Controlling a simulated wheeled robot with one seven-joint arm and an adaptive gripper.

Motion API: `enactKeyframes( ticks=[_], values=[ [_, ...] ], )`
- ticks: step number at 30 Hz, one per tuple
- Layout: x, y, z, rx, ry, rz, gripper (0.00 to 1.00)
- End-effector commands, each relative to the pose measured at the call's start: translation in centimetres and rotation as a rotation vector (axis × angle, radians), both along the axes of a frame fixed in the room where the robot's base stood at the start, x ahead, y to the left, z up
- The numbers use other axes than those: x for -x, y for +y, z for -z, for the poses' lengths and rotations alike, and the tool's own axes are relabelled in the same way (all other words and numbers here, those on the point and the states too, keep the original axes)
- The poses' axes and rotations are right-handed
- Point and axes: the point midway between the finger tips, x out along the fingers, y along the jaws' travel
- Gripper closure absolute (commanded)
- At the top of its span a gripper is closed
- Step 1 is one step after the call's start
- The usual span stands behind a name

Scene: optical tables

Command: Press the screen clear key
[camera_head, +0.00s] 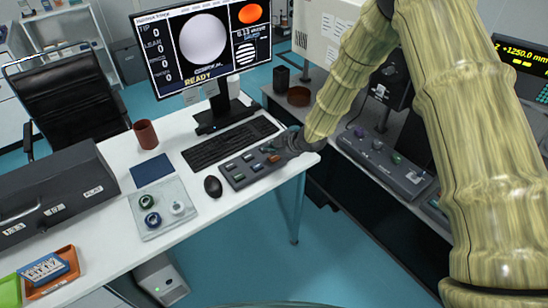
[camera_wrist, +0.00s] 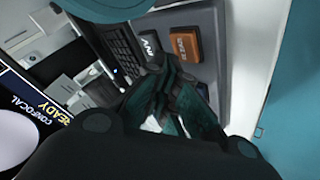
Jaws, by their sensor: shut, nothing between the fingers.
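A grey key panel (camera_head: 243,178) lies on the white desk, right of the mouse, with several coloured keys. I cannot read which one is the screen clear key. My gripper (camera_head: 277,149) is shut and empty over the right end of the panel. In the wrist view its fingertips (camera_wrist: 164,67) are close by the dark key, partly hiding the panel; contact cannot be told.
A monitor (camera_head: 205,45) reading READY stands behind the keyboard (camera_head: 230,143). The mouse (camera_head: 213,186), a brown cup (camera_head: 146,134) and a glass plate with small parts (camera_head: 162,210) are to the left. A second control panel (camera_head: 385,158) lies on the bench at right.

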Motion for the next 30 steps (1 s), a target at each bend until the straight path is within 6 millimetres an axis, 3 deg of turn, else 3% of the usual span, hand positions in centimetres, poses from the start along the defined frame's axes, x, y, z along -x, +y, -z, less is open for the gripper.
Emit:
enactKeyframes(
  ticks=[30],
  values=[
    [0.03, 0.03, 0.87, 0.0, 0.0, 0.0, 1.0]
  ],
)
